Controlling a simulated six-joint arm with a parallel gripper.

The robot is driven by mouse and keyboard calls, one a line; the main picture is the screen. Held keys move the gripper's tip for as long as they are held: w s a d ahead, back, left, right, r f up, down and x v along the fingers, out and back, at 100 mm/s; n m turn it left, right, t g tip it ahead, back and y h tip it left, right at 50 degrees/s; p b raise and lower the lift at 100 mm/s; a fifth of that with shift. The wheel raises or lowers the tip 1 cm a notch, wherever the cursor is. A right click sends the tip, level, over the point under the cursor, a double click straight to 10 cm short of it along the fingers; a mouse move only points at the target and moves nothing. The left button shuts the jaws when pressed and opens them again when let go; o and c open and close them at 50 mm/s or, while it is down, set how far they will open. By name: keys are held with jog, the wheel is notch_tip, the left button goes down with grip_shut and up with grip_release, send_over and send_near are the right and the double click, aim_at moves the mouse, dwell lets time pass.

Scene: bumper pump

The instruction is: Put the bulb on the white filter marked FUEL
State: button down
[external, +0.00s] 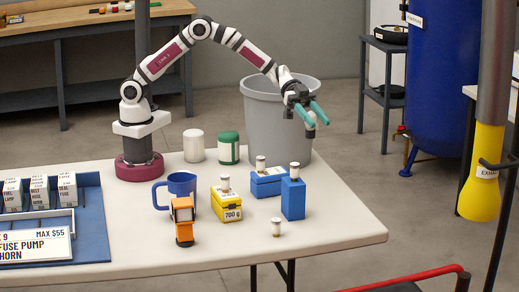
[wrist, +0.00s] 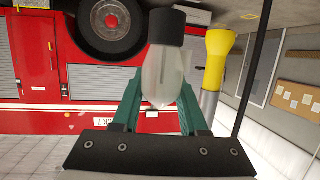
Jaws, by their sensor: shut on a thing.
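My gripper (external: 318,119), with teal fingers, is raised above the back right of the table, in front of the grey bin. It is shut on a bulb, which the wrist view shows as a frosted pale bulb (wrist: 162,78) with a dark cap, between the fingers. In the external view the bulb is small and partly hidden by the fingers. A white can (external: 194,146) stands upright at the back of the table beside a green can (external: 229,148). It may be the white filter; no FUEL mark is readable on it. My gripper is well to its right and higher.
A blue mug (external: 181,188), an orange device (external: 183,222), a yellow box (external: 227,206) and blue boxes (external: 293,198) stand mid-table. A blue tray (external: 92,218) lies left. The grey bin (external: 262,115) stands behind. The table's right end is clear.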

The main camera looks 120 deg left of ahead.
jog(key=s+d+m+g+h, duration=0.25)
jog(key=s+d, duration=0.35)
jog(key=s, duration=0.6)
jog(key=s+d+r+m+g+h, duration=0.1)
jog(key=s+d+m+g, duration=0.3)
jog(key=s, duration=0.7)
jog(key=s+d+m+g+h, duration=0.25)
jog(key=s+d, duration=0.45)
jog(key=s, duration=0.5)
notch_tip(320, 180, down, 13)
jog(key=shift+r, duration=0.1)
jog(key=shift+c, duration=2.2)
grip_release()
